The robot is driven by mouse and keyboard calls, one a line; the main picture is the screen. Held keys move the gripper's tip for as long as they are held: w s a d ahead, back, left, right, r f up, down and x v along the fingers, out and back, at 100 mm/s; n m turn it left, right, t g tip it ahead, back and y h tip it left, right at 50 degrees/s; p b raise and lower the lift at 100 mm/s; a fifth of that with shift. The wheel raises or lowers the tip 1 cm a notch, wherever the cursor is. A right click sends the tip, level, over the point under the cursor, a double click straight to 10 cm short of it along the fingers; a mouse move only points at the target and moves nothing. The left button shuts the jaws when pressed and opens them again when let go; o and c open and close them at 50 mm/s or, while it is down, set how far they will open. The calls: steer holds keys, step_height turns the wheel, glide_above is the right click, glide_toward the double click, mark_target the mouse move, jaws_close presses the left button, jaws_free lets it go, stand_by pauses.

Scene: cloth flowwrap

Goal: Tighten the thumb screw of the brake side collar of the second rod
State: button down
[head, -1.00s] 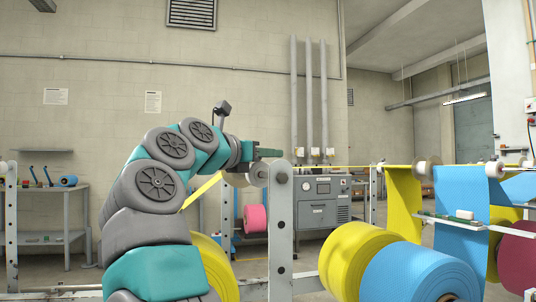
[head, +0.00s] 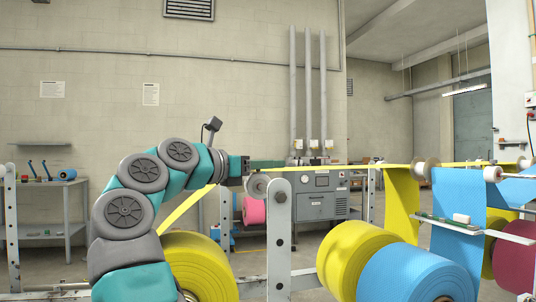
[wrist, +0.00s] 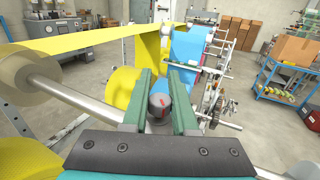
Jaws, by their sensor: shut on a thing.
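My gripper (head: 282,163) reaches right over the end of a rod near the upright post in the head view. In the wrist view its two green fingers (wrist: 160,100) stand on either side of a round grey thumb screw (wrist: 159,103) with a red mark on its top. The gripper is shut on this screw. A collar (wrist: 158,124) under the screw is mostly hidden by the fingers and the screw. The metal rod (wrist: 85,100) runs from there to a pale roll core at left. In the head view the screw cannot be made out.
The post (head: 280,235) stands close below my gripper. Yellow web (wrist: 95,45) runs over the rollers. A yellow roll (head: 345,258) and a blue roll (head: 415,275) lie at right. A grey cabinet (head: 320,195) stands behind. A blue cart (wrist: 288,80) is at far right.

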stand_by(0.3)
steer(key=c, duration=0.7)
jaws_free()
steer(key=v, duration=0.8)
steer(key=shift+d, duration=0.1)
